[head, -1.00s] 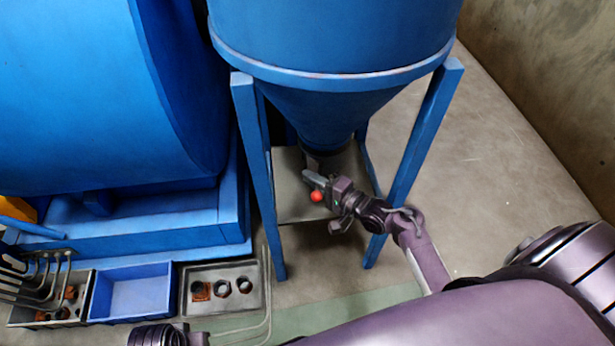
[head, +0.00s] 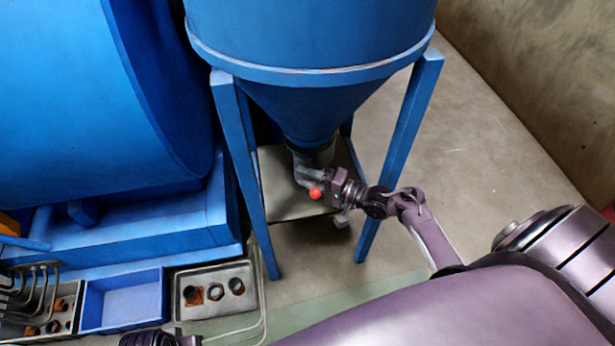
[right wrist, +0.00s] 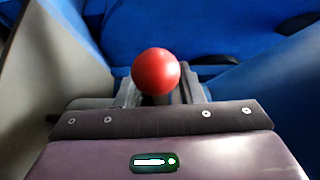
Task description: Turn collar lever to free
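The collar lever shows by its red ball knob (head: 316,193), just below the outlet of the blue hopper (head: 305,110). My right gripper (head: 325,182) is at the knob, reaching in from the right. In the right wrist view the red knob (right wrist: 156,71) stands just past the fingers, centred between them. The gap between the fingers is narrower than the knob, and they appear shut on the lever's stem, which is mostly hidden. The collar is largely hidden behind the gripper. A ribbed part of my left arm shows at the bottom left edge; its gripper is out of view.
Blue legs (head: 398,155) frame the hopper, one close to my right forearm. A grey plate (head: 285,190) lies under the outlet. A big blue drum (head: 90,100) stands left. A blue bin (head: 122,300) and a grey tray (head: 244,304) lie lower left. The right floor is clear.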

